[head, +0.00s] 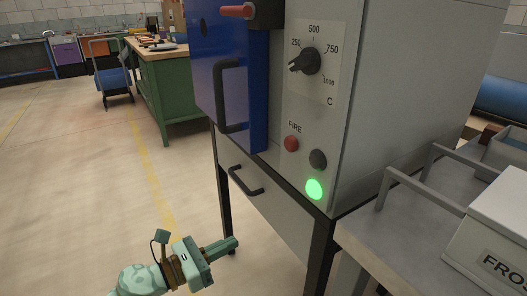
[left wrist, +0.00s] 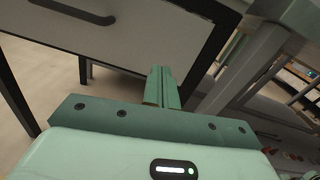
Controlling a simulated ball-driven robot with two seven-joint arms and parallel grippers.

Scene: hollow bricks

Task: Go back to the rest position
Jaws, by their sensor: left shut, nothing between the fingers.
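My left gripper (head: 233,243) is at the bottom of the head view, in front of and below the kiln. It is shut and empty. Its closed fingers (left wrist: 162,88) also show in the left wrist view, pointing toward the grey drawer front (left wrist: 140,38) under the kiln, with a gap that I cannot judge. The kiln (head: 385,95) has a blue door (head: 220,70) with a black handle, a dial (head: 305,62), a red button (head: 291,143), a dark button (head: 318,159) and a lit green lamp (head: 314,189). My right gripper is not in view.
A grey bench (head: 380,240) at the right carries a box (head: 490,240) lettered "FROS" and a metal handle frame. A green workbench (head: 170,95) and a blue cart (head: 112,80) stand at the back left. The floor (head: 70,190) at left is clear.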

